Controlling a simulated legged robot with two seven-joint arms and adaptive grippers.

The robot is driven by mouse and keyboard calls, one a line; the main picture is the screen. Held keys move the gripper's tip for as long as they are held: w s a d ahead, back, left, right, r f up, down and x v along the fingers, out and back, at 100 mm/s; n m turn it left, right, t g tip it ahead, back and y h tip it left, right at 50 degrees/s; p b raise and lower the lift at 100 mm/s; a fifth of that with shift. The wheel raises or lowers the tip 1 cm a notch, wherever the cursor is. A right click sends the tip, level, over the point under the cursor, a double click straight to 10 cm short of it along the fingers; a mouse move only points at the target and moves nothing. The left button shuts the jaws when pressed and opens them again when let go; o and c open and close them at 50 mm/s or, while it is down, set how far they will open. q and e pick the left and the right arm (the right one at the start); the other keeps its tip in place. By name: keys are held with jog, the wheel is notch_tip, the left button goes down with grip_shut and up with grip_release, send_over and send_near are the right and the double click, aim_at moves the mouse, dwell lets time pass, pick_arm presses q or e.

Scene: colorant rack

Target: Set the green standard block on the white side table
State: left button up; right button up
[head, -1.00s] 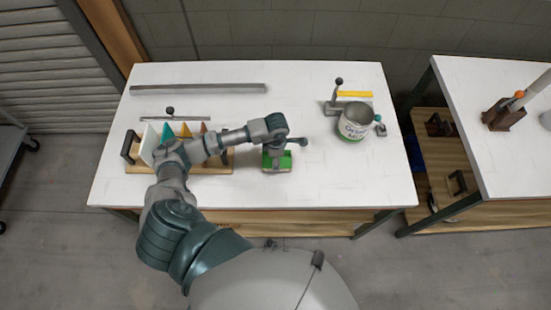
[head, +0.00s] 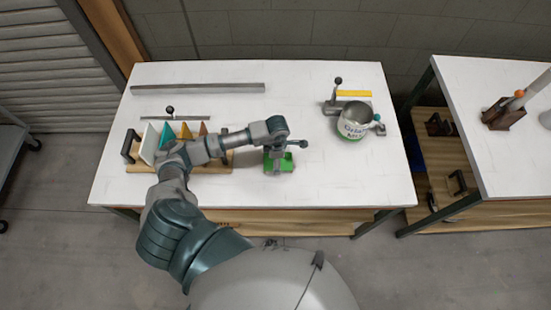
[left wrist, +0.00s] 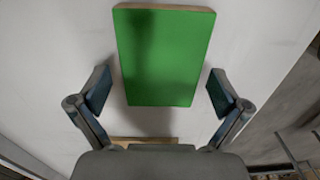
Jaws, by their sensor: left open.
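The green standard block (head: 288,165) lies on the white-topped table (head: 230,190) in front of me, green face up, near the front edge. My left gripper (head: 277,161) is above it and partly hides it in the head view. In the left wrist view the block (left wrist: 164,55) shows as a green rectangle with a thin wooden edge. It lies ahead of and between the left gripper's fingers (left wrist: 155,92), which are spread apart with a gap on each side of the block. My right gripper is in neither view.
A wooden rack (head: 140,168) with white, teal, orange and brown panels stands left, partly behind my arm. A labelled can (head: 353,130), a yellow bar (head: 354,93) and a grey rail (head: 197,87) are on this table. Another white-topped table (head: 480,130) stands right, across a gap.

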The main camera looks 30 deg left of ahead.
pick_arm(q)
notch_tip(320, 180, up, 12)
jog(key=shift+f+b, duration=0.15)
jog(key=shift+b, duration=0.15)
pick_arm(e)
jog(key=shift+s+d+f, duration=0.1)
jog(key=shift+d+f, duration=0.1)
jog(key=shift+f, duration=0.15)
